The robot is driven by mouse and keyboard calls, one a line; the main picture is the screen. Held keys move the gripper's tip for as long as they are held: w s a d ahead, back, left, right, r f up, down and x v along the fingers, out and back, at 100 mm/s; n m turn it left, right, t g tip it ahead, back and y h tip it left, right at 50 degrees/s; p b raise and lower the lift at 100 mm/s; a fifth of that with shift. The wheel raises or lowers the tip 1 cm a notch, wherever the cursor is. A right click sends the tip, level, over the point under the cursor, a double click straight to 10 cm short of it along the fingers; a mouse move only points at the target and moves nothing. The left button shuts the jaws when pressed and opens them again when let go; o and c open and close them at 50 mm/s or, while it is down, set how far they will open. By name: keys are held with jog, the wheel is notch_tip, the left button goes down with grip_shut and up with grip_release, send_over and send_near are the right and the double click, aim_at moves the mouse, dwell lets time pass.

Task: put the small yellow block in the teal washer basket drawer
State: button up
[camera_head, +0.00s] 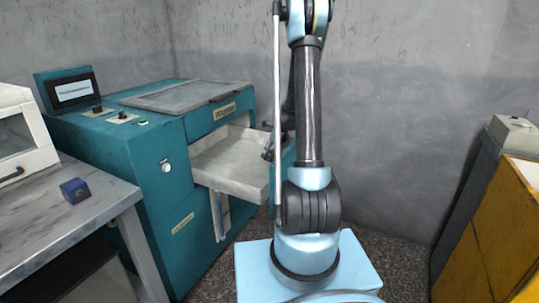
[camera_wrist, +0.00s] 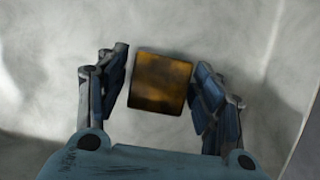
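The small yellow block (camera_wrist: 161,82) sits between the two fingers of my gripper (camera_wrist: 163,85) in the wrist view. The fingers close in on its left and right sides, so it looks held. The teal washer (camera_head: 140,135) stands at left centre in the head view. Its pale basket drawer (camera_head: 225,165) is pulled out. In the head view my gripper (camera_head: 270,147) is by the drawer's right side, partly hidden behind my arm. The block cannot be made out there. A pale, smudged surface, apparently the drawer floor, lies behind the block in the wrist view.
A blue block (camera_head: 75,190) lies on the grey table (camera_head: 65,220) at left, beside a white machine (camera_head: 22,135). A yellow cabinet (camera_head: 490,240) stands at right. A drawer wall (camera_wrist: 302,115) seems to rise at the right in the wrist view.

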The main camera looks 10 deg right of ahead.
dwell(0.3)
jog(key=v, duration=1.2)
jog(key=shift+r, duration=0.15)
jog(key=shift+w+a, duration=0.1)
